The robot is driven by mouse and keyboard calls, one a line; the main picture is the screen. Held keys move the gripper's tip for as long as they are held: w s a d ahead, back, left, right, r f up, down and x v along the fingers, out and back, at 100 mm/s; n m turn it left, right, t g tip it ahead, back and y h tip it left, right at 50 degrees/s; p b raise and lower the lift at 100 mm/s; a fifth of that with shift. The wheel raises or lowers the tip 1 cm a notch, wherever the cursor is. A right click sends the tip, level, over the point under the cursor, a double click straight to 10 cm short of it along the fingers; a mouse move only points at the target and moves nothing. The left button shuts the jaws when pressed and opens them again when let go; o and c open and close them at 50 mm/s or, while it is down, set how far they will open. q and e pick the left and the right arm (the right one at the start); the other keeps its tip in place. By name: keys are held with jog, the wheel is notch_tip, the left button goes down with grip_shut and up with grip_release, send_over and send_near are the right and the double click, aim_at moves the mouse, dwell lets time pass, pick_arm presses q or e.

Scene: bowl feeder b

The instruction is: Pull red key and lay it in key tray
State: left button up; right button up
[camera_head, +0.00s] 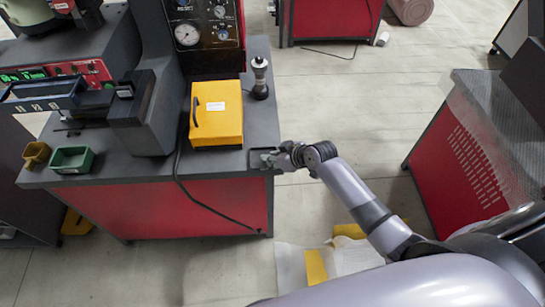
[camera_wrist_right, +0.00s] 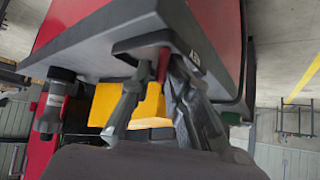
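The red key (camera_wrist_right: 162,66) shows in the right wrist view as a small red piece at a dark plate (camera_wrist_right: 140,44) on the workbench edge. My right gripper (camera_wrist_right: 161,72) has one fingertip on each side of it, very close. I cannot tell whether they grip it. In the head view my right gripper (camera_head: 276,158) is at the bench's right front corner, and the key is not discernible there. I cannot tell which container is the key tray; a small green tray (camera_head: 72,168) and a brown bin (camera_head: 36,154) stand at the bench's left front. My left gripper is not in view.
A yellow box (camera_head: 217,113) and a dark upright cylinder (camera_head: 260,80) stand on the bench (camera_head: 150,172) near my right gripper. A black cable (camera_head: 185,185) hangs over the front edge. A grey machine (camera_head: 150,110) stands between the box and the small trays.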

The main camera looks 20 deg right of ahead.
jog(key=shift+o, duration=0.7)
jog(key=shift+s+a+f, duration=0.15)
jog(key=shift+f, duration=0.1)
jog(key=shift+s, duration=0.1)
jog(key=v, duration=1.2)
jog(key=shift+w+r, duration=0.2)
jog(key=shift+w, duration=0.05)
